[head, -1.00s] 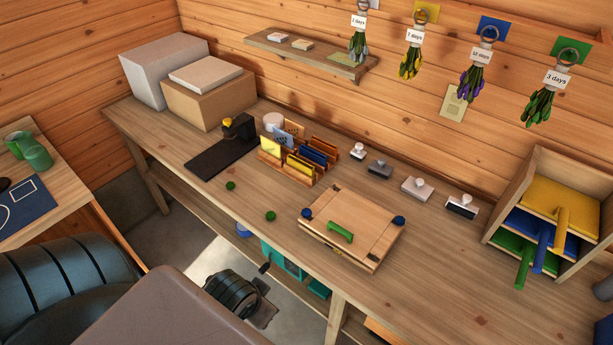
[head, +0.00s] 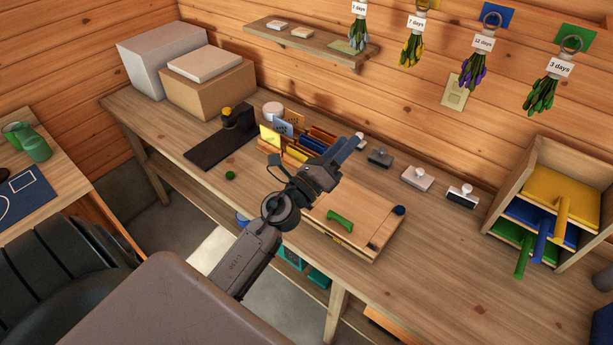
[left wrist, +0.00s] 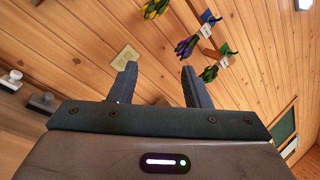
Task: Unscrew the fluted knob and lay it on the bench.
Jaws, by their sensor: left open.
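A wooden press (head: 372,215) with a green handle (head: 340,219) lies on the bench (head: 440,270). A blue knob (head: 398,210) sits on its right corner; its fluting is too small to make out. The press's left corner is hidden behind my left arm. A small green knob (head: 230,175) lies on the bench left of my arm. My left gripper (head: 347,150) is open and empty, raised over the back of the press. In the left wrist view its two fingers (left wrist: 158,85) are apart with only wall between them. My right gripper is not in view.
A rack of cards (head: 300,142) stands behind my left arm. Several stamps stand along the back, one of them pale (head: 418,177). A shelf unit with coloured trays (head: 530,205) stands at right. The bench right of the press is clear.

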